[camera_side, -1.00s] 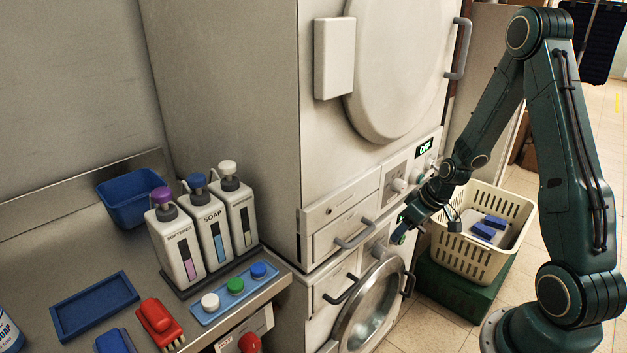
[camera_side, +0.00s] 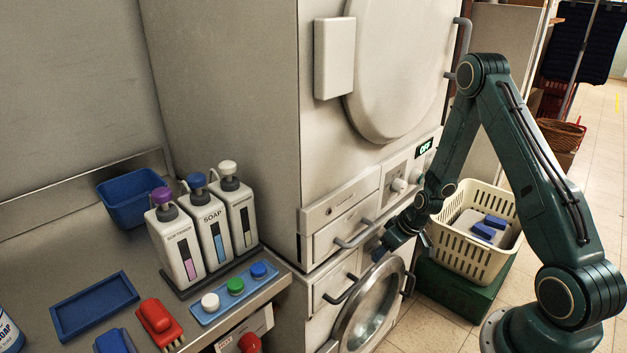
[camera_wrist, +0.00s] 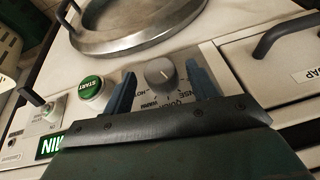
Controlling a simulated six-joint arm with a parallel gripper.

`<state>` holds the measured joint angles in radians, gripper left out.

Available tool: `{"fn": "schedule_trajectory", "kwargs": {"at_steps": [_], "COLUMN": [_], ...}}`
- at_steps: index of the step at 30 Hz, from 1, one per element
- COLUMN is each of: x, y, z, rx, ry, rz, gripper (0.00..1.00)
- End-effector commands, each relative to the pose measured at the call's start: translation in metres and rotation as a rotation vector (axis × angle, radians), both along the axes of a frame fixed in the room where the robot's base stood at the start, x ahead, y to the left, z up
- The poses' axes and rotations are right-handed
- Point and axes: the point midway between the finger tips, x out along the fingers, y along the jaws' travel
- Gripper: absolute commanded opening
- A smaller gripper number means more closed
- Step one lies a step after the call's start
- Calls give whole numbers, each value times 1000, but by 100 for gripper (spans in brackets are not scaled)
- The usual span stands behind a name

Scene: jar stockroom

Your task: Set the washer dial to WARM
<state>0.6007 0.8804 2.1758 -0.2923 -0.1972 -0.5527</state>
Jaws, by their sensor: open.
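The washer dial (camera_wrist: 161,74), a round grey knob, shows in the wrist view on the pale front panel, with small printed labels around it that appear upside down. WARM seems to be among them; I cannot tell for certain which label the dial's mark faces. My gripper (camera_wrist: 160,69) is open, its two blue fingers on either side of the dial, apart from it as far as I can see. In the side view my gripper (camera_side: 384,249) is at the washer's panel above the round door (camera_side: 366,306) and hides the dial.
A green START button (camera_wrist: 91,89) lies left of the fingers in the wrist view, with a green-lit display (camera_wrist: 50,147) below it. A drawer handle (camera_wrist: 284,36) sticks out at right. In the side view a cream basket (camera_side: 466,256) stands right of the gripper.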

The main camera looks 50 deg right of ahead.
Motion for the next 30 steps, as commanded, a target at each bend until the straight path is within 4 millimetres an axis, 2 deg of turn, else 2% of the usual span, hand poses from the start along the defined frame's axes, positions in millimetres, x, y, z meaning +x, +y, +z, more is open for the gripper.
{"fn": "schedule_trajectory", "kwargs": {"at_steps": [6, 15, 22, 30], "x": [3, 3, 3, 3], "y": [1, 1, 1, 0], "z": [-8, -9, -9, -9], "rx": [1, 0, 0, 15], "ry": [1, 1, 0, 0], "rz": [1, 0, 0, -2], "gripper": [58, 58, 14, 14]}}
